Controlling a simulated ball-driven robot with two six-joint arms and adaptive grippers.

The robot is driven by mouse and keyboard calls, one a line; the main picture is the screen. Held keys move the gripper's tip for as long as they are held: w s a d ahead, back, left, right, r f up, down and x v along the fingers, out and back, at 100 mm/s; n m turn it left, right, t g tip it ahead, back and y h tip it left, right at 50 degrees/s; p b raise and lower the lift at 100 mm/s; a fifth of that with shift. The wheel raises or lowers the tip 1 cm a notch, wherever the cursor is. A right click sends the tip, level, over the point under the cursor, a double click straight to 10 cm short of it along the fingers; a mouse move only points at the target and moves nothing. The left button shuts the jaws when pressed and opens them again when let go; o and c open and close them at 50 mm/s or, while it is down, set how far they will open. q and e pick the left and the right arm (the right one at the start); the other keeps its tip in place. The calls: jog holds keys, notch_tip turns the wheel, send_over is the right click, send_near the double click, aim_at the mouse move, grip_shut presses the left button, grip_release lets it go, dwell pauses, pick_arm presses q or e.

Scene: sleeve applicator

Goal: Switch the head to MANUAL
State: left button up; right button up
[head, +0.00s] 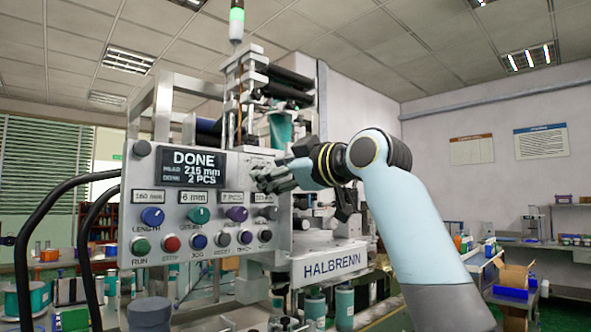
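The HALBRENN machine has a grey control panel (222,167) facing me. Its display (192,168) reads DONE, 215 mm, 2 PCS. A row of selector knobs runs below: a blue one (152,216), a green one (199,215), a purple one (236,213) and a dark one at the right end (266,213). The label above the dark knob (264,198) is too small and partly covered to read surely. My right gripper (266,181) is in front of the panel's right side, just above that label. Its finger opening is unclear. My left gripper is out of view.
Buttons line the panel's lower edge, including green RUN (141,246) and red (172,244). A green-lit signal tower (237,20) rises above. A bench with a cardboard box (513,280) is at right.

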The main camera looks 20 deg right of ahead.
jog(key=v, duration=0.9)
jog(key=shift+s, duration=0.3)
jog(key=shift+d, duration=0.1)
notch_tip(320, 180, down, 33)
jog(key=w+d+m+g+h+b, duration=0.3)
jog(key=m+g+b, duration=0.1)
jog(key=g+b, duration=0.1)
jog(key=s+d+f+m+g+h+b, duration=0.15)
jog(key=s+f, duration=0.25)
jog(key=f, duration=0.9)
jog(key=s+d+f+m+g+b, duration=0.1)
jog(key=s+d+f+m+g, duration=0.15)
jog(key=f, duration=1.05)
jog(key=s+f+m+g+h+b, duration=0.1)
jog(key=s+f+g, duration=0.1)
jog(key=s+f, duration=0.85)
jog(key=s+f+g+b, duration=0.1)
jog(key=s+f+g, duration=0.1)
jog(key=s+f, duration=0.85)
jog(key=s+f+g, duration=0.1)
jog(key=s+f, duration=0.4)
jog(key=s, duration=0.4)
jog(key=s+f+m+g+h+b, duration=0.1)
jog(key=s+f, duration=0.5)
jog(key=s, duration=0.3)
jog(key=s+f+m+g, duration=0.1)
jog(key=s+f, duration=0.5)
jog(key=s, duration=0.3)
jog(key=shift+s+d+f, duration=0.15)
jog(key=shift+d, duration=0.25)
